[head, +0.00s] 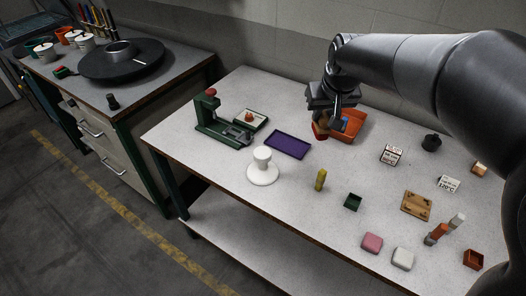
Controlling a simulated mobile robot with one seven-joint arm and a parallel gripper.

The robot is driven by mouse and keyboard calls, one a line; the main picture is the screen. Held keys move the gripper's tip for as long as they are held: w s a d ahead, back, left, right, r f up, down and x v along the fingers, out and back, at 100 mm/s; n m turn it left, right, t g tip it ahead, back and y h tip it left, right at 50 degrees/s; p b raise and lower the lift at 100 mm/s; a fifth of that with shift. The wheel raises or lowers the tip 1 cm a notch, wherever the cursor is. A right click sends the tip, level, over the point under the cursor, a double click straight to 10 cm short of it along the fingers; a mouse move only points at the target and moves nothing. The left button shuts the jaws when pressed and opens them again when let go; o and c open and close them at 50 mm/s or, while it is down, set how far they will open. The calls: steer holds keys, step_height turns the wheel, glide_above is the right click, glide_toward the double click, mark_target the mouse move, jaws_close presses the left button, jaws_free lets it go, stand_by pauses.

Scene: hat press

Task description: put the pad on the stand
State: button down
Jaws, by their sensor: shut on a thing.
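My gripper (328,122) is at the left end of an orange tray (357,122) near the back of the table. It is shut on a small red-and-tan piece (320,131), mostly hidden by the fingers; I cannot tell whether this is the pad. A white stand (263,165) with a wide round base and a short thick post is upright at the front left, well apart from my gripper. A pink soft-looking block (372,243) and a white one (403,258) lie at the front right.
A purple tray (287,145) lies between my gripper and the stand. A green press (218,124) with a red knob is at the left. A yellow upright piece (320,180) and a dark green box (353,202) stand mid-table. Signs and small boxes crowd the right.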

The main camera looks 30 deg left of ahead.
steer(key=s+a+r+n, duration=0.1)
steer(key=s+a, duration=0.2)
steer(key=a, duration=0.1)
glide_above(262, 152)
step_height(262, 152, down, 7)
steer(key=shift+w+f, duration=0.1)
steer(key=shift+f, duration=1.7)
steer(key=shift+f, duration=0.1)
steer(key=c, duration=1.3)
jaws_free()
steer(key=v, duration=1.2)
steer(key=shift+d, duration=0.25)
steer(key=shift+w, duration=0.15)
